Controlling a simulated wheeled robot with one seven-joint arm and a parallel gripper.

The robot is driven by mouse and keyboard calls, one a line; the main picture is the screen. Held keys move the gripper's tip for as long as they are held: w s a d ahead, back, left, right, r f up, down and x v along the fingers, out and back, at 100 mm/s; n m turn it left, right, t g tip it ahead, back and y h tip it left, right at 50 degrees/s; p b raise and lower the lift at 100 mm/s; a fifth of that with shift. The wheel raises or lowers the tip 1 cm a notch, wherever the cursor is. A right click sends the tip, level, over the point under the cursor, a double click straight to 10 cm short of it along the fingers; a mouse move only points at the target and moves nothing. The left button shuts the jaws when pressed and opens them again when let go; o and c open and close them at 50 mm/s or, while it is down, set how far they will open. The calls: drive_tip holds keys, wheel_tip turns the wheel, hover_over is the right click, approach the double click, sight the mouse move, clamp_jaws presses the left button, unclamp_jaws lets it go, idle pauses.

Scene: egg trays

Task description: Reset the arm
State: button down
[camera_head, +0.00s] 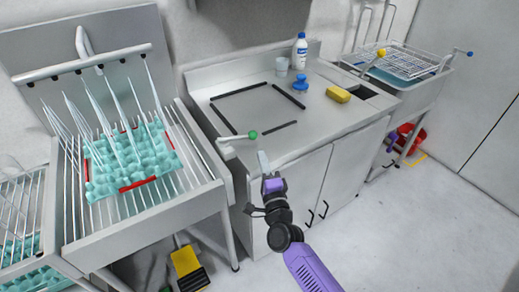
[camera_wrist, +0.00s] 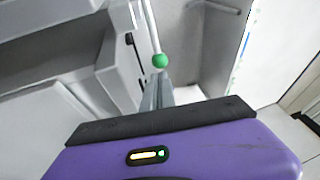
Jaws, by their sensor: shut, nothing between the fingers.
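My gripper (camera_head: 264,162) is in front of the steel counter's front edge in the head view, raised on my purple and black arm. Its fingers are together and hold nothing. In the wrist view my gripper (camera_wrist: 158,90) points away from the camera, with its fingers side by side. A green ball knob (camera_wrist: 160,61) on a pale lever shows just past the fingertips there. The same green knob (camera_head: 253,135) is at the counter's left front corner in the head view. I cannot tell whether the fingers touch it.
A teal egg tray (camera_head: 130,165) lies on the left rack under spray pipes. The counter (camera_head: 225,92) holds a bottle (camera_head: 301,50), cup (camera_head: 282,66), blue stamp-like object (camera_head: 300,84) and yellow sponge (camera_head: 338,94). A wire basket (camera_head: 405,60) is at right.

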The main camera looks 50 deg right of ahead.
drive_tip(key=v, duration=0.2)
drive_tip(key=shift+s+a, duration=0.2)
drive_tip(key=shift+f+n, duration=0.1)
drive_tip(key=shift+n, duration=0.2)
drive_tip(key=s+a+r+n+t+y, duration=0.2)
drive_tip(key=s+a+r+n+y, duration=0.25)
drive_tip(key=s+a+n, duration=0.8)
drive_tip(key=s+a+n+g+y, duration=0.2)
drive_tip(key=s+a+n, duration=0.3)
drive_tip(key=s, duration=0.5)
drive_tip(key=s+a+r+n+g+y, duration=0.1)
drive_tip(key=s+a+n+y, duration=0.3)
drive_tip(key=s, duration=0.7)
drive_tip(key=a+n+g, duration=0.1)
drive_tip(key=n, duration=0.1)
drive_tip(key=shift+a+r+n+y, duration=0.3)
drive_tip(key=shift+n+y, duration=0.05)
